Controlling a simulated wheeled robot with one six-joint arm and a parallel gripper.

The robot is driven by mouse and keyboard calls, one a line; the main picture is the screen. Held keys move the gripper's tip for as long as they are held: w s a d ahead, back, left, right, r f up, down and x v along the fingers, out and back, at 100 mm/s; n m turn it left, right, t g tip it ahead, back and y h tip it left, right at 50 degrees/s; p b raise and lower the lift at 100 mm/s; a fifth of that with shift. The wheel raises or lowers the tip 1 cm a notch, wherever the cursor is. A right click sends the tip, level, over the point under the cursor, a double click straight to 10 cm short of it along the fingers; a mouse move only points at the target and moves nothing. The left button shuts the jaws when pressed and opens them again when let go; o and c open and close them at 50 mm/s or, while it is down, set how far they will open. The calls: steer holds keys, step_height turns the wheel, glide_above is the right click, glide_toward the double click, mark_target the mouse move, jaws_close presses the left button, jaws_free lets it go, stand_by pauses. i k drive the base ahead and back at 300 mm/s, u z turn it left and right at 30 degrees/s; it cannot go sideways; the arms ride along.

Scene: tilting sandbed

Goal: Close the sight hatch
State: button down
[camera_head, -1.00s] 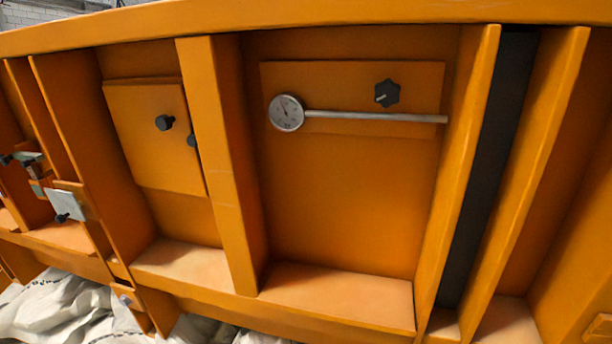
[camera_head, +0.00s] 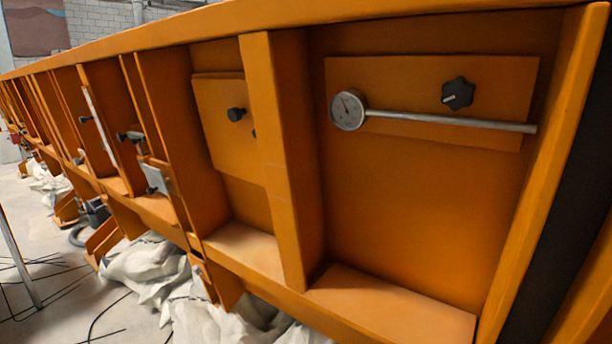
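An orange panel with a black round knob (camera_head: 237,114) sits in a bay of the orange sandbed wall; this hatch-like panel (camera_head: 222,150) stands slightly proud of the wall behind. A second dark knob shows at its right edge, partly hidden by an upright rib. In the bay to the right, an orange plate (camera_head: 440,78) carries a black star knob (camera_head: 458,94) and a dial gauge (camera_head: 348,110) with a long metal stem. I cannot tell which panel is the sight hatch or whether it is open. My gripper is not in view.
An upright orange rib (camera_head: 274,160) divides the two bays. Farther left, a grey-white plate (camera_head: 153,177) and several dark knobs or handles stick out from the wall. White sacks (camera_head: 150,268) lie below the bed. Thin dark rods or cables lie on the pale floor at lower left.

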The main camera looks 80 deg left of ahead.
mark_target(224, 105)
steer(key=k, duration=1.1)
steer(key=u, duration=2.05)
steer(key=i, duration=0.5)
steer(key=z, duration=0.05)
